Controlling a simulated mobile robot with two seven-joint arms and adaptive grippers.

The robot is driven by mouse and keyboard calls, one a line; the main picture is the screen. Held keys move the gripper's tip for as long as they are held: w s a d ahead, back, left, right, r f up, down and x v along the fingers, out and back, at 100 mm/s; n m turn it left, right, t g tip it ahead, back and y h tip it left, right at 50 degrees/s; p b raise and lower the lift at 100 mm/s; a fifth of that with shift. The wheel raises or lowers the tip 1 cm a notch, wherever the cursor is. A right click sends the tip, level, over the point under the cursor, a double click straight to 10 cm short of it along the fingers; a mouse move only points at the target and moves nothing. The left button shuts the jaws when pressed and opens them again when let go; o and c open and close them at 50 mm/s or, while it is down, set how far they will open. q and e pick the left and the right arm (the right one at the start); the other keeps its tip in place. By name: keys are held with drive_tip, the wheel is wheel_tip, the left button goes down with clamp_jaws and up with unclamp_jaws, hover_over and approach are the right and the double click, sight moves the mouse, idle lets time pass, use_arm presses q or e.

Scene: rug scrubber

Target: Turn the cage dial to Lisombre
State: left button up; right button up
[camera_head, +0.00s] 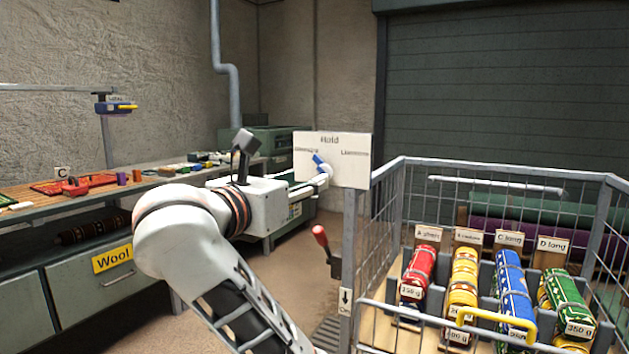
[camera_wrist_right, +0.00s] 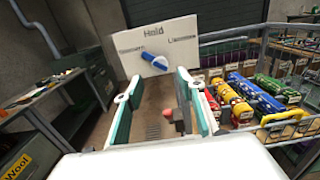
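The cage dial is a blue knob (camera_head: 319,161) on a white panel (camera_head: 345,158) fixed to a post beside the wire cage. The panel reads "Hold" at the top, with small, hard-to-read labels at left and right. The knob's long end points up and left, towards the left label. It also shows in the right wrist view (camera_wrist_right: 154,61), just beyond the fingertips. My right gripper (camera_wrist_right: 158,80) is open, its two pale, teal-edged fingers apart, with nothing seen between them. In the head view its fingers (camera_head: 322,178) reach the panel's lower left. My left gripper is out of view.
The wire cage (camera_head: 400,190) at right holds red, yellow, blue and green rolls in labelled lanes. A red-knobbed lever (camera_head: 320,236) stands below the panel. A workbench (camera_head: 140,186) with a "Wool" drawer lies at left. A grey shutter closes the back.

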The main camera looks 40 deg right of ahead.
sight(319, 174)
drive_tip(key=shift+b+x, duration=0.65)
drive_tip(key=shift+x, duration=2.75)
drive_tip(key=c, duration=1.1)
